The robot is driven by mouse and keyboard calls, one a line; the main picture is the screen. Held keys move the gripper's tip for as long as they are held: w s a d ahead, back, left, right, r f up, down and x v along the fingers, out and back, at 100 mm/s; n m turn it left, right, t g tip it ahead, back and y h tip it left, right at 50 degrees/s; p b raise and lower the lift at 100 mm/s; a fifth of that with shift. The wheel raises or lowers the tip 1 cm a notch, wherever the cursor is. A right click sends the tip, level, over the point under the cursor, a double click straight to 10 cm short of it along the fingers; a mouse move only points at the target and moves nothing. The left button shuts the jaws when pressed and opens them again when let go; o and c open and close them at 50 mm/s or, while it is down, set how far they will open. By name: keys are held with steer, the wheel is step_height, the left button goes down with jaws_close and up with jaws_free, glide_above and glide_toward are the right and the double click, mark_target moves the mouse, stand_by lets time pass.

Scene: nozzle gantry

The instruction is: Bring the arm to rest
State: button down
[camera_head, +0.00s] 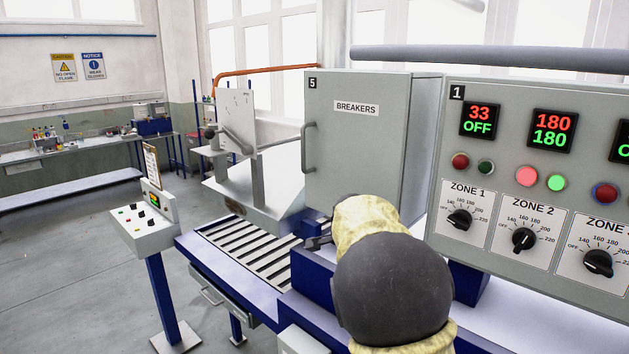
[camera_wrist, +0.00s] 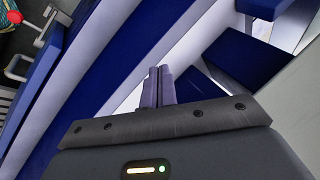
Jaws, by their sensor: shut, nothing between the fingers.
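My gripper (camera_wrist: 159,76) is shut in the wrist view, its two fingers together with nothing between them. The fingers point over blue and white bench surfaces, and I see no contact. In the head view my arm, dark grey with a pale yellow cover, reaches over the blue bench (camera_head: 310,268). A small dark part of my gripper (camera_head: 318,242) shows just left of the arm, in front of the breaker cabinet. The rest of the gripper is hidden behind the arm in that view.
The grey BREAKERS cabinet (camera_head: 350,142) stands close behind my arm. A zone control panel (camera_head: 540,170) with dials and displays is close on the right. A slatted roller bed (camera_head: 240,243) lies to the left. A pedestal console (camera_head: 146,228) stands further left, with open floor beyond it.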

steer(key=s+d+f+n+g+b, duration=0.1)
steer(key=s+f+n, duration=0.3)
steer(key=s, duration=0.6)
steer(key=s+d+f+n+g+b, duration=0.1)
steer(key=s+d+f+n+b, duration=0.1)
steer(key=s+f+n, duration=0.3)
steer(key=s+d+f+n+g+y+b, duration=0.1)
steer(key=s+d+f+n+b, duration=0.1)
steer(key=s+f+n, duration=0.3)
steer(key=s+d+f, duration=0.1)
steer(key=s+f, duration=0.3)
steer(key=s, duration=0.5)
steer(key=shift+s+d+f, duration=0.2)
steer(key=shift+s+d, duration=0.2)
